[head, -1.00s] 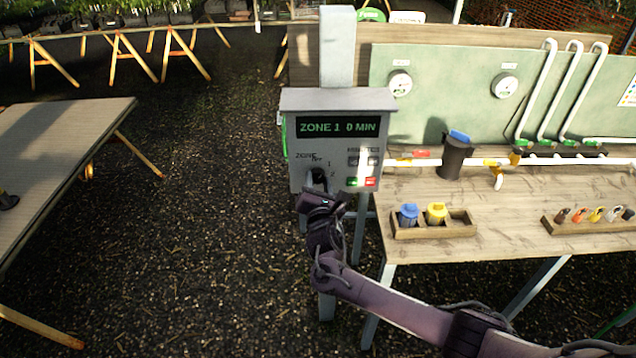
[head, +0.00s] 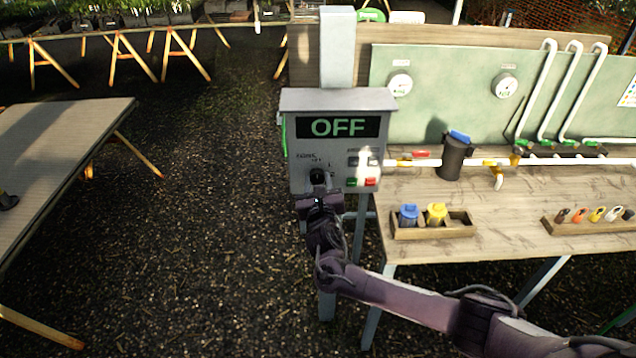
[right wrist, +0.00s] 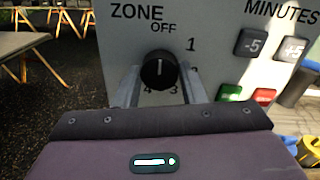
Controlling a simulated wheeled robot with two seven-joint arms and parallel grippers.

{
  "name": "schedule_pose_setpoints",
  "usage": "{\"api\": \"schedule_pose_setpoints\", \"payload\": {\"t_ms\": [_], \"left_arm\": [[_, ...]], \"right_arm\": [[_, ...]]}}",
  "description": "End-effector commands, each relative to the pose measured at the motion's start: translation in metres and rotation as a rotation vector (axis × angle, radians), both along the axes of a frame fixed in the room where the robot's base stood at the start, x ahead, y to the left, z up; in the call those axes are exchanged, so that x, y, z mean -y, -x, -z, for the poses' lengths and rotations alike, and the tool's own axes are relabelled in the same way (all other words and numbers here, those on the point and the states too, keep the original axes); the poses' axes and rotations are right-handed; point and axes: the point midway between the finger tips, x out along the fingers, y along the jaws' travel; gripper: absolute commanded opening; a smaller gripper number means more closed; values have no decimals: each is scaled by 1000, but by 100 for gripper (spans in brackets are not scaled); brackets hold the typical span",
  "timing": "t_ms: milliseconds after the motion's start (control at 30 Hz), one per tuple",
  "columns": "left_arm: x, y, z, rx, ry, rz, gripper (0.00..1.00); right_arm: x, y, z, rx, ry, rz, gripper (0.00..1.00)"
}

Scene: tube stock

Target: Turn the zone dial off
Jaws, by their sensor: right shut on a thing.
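The grey control box (head: 340,97) stands on a post left of the bench. Its display (head: 338,127) reads OFF in green. The black zone dial (head: 318,176) sits on the lower left of its face. In the right wrist view the dial (right wrist: 159,70) has its white mark pointing up, toward the printed OFF. My right gripper (head: 318,188) reaches it from below. In the right wrist view its two fingers (right wrist: 159,88) are shut on the dial, one on each side. My left gripper cannot be made out.
Minute buttons, a green button (right wrist: 230,93) and a red button (right wrist: 263,96) lie right of the dial. The wooden bench (head: 520,195) on the right holds a dark canister (head: 455,158) and small trays. A table (head: 60,150) stands left. Gravel floor between is clear.

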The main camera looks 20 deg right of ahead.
Motion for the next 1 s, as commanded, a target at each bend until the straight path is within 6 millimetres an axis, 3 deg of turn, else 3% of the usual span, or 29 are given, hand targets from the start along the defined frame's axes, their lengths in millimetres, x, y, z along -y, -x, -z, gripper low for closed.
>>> {"api": "schedule_pose_setpoints", "payload": {"t_ms": [467,500,633,1000], "left_arm": [[0,0,0,0,0,0,36],[0,0,0,0,0,0,36],[0,0,0,0,0,0,36],[1,0,2,0,1,1,36]], "right_arm": [[0,0,2,-8,15,-1,14],[0,0,2,-8,15,-1,42],[0,0,1,-6,14,-1,59],[-1,5,2,-4,11,0,59]]}}
